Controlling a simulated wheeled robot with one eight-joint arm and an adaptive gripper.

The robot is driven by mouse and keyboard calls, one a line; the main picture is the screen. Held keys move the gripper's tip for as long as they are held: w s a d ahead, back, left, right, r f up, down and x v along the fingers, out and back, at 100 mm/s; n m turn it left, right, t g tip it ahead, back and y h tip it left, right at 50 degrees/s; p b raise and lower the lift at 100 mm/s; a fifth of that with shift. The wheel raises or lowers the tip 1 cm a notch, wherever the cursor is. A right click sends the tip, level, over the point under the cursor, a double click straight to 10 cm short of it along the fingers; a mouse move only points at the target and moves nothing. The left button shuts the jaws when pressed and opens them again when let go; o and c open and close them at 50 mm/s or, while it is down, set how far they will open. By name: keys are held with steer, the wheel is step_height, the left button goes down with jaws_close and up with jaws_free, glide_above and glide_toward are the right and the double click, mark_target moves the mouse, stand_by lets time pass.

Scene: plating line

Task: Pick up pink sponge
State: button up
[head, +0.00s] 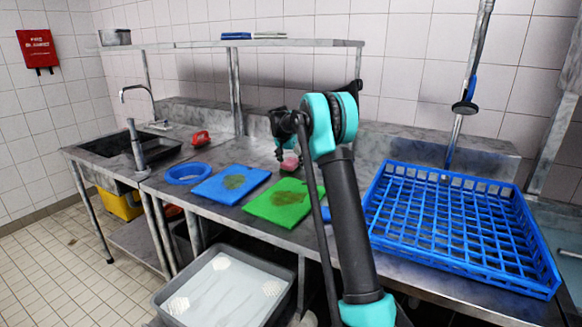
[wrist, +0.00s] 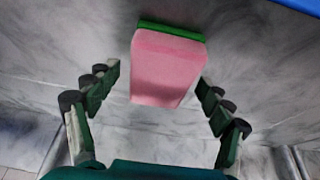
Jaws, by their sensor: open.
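The pink sponge (wrist: 168,68) has a green scouring layer along its far edge and lies on the grey metal counter. In the wrist view my gripper (wrist: 160,88) is open, with one dark green finger on each side of the sponge's near end. I see gaps between both fingers and the sponge, and it is not gripped. In the head view the sponge (head: 290,162) is a small pink patch below my gripper (head: 281,150), partly hidden by it, behind the green board.
A green board (head: 262,210) and a blue board (head: 214,193) lie in front, each with a stain. A large blue rack (head: 468,262) fills the right. A shelf (head: 290,43) runs above the counter.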

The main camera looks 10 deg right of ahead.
steer(key=shift+f, duration=0.25)
stand_by(0.4)
steer(key=c, duration=1)
